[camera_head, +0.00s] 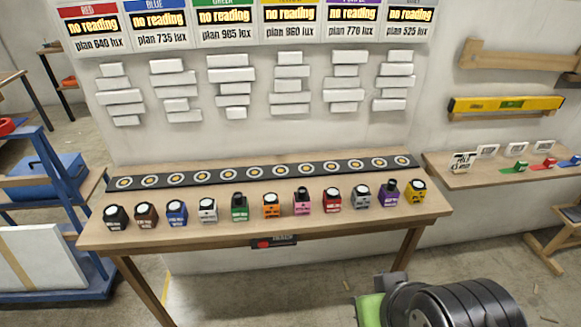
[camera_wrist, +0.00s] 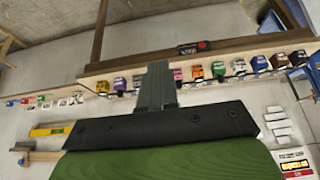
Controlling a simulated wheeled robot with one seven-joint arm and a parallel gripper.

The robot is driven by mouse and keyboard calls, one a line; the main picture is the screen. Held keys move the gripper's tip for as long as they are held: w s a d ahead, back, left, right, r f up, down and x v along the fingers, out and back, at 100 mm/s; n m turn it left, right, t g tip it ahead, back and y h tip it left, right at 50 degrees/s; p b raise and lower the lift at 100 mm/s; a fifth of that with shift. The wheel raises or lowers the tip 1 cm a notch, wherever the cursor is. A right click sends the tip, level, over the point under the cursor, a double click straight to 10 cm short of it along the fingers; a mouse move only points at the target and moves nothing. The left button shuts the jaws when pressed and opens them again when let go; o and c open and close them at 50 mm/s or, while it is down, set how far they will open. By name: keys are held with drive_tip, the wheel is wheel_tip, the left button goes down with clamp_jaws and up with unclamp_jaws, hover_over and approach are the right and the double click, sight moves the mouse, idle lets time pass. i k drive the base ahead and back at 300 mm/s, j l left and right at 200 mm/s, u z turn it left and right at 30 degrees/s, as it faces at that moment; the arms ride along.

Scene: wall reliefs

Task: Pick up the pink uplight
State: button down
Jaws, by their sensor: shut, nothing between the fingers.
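The pink uplight (camera_head: 302,204) is a small box with a dark cylinder on top. It stands upright on the wooden table, between an orange uplight (camera_head: 271,206) and a red one (camera_head: 332,201). In the wrist view it seems to be the small pinkish block (camera_wrist: 178,74) just right of my fingers. My gripper (camera_wrist: 158,68) is shut and empty, its fingers together. It is apart from the uplights. The fingers hide part of the row in the wrist view. In the head view the fingertips do not show.
The table (camera_head: 165,234) carries a row of several coloured uplights before a black strip (camera_head: 265,173) of round targets. White blocks (camera_head: 234,87) jut from the wall behind. A blue cart (camera_head: 50,170) stands left, a shelf (camera_head: 480,180) right. Floor before the table is open.

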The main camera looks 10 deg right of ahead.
sight(301, 199)
drive_tip(key=i+j, duration=0.2)
drive_tip(key=j, duration=0.2)
drive_tip(key=i+j, duration=0.2)
drive_tip(key=j, duration=0.15)
drive_tip(key=i+j, duration=0.25)
drive_tip(key=j, duration=0.15)
drive_tip(key=i+j, duration=0.2)
drive_tip(key=j, duration=0.2)
drive_tip(key=z, duration=0.05)
